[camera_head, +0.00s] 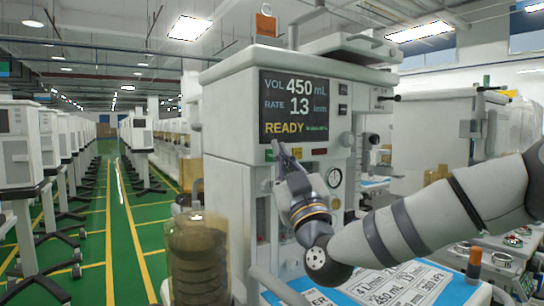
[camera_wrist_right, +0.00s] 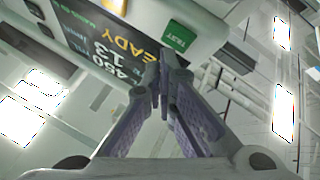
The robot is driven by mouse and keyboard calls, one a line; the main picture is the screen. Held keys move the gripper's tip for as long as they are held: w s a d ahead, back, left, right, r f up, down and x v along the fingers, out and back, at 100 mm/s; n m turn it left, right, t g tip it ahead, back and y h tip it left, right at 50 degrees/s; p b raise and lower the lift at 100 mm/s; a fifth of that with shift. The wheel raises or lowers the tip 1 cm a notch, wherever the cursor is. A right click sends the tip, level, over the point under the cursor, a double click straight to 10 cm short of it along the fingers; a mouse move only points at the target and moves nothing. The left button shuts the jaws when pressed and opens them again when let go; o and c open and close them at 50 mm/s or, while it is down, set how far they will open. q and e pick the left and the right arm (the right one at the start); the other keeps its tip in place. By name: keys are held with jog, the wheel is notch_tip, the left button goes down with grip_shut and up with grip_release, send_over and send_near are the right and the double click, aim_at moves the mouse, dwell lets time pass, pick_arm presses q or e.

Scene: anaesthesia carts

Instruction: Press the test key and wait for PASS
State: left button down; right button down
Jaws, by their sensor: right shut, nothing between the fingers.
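The anaesthesia cart's dark screen (camera_head: 305,108) reads VOL 450 mL, RATE 13 and READY in yellow; it also shows, rotated, in the right wrist view (camera_wrist_right: 92,28). The green test key (camera_head: 269,155) sits under the screen's lower left corner. My left gripper is out of view.
Rows of carts and an open green aisle (camera_head: 115,240) lie left.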

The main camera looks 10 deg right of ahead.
jog(key=shift+w, duration=0.1)
jog(key=shift+w+a, duration=0.2)
jog(key=shift+w, duration=0.1)
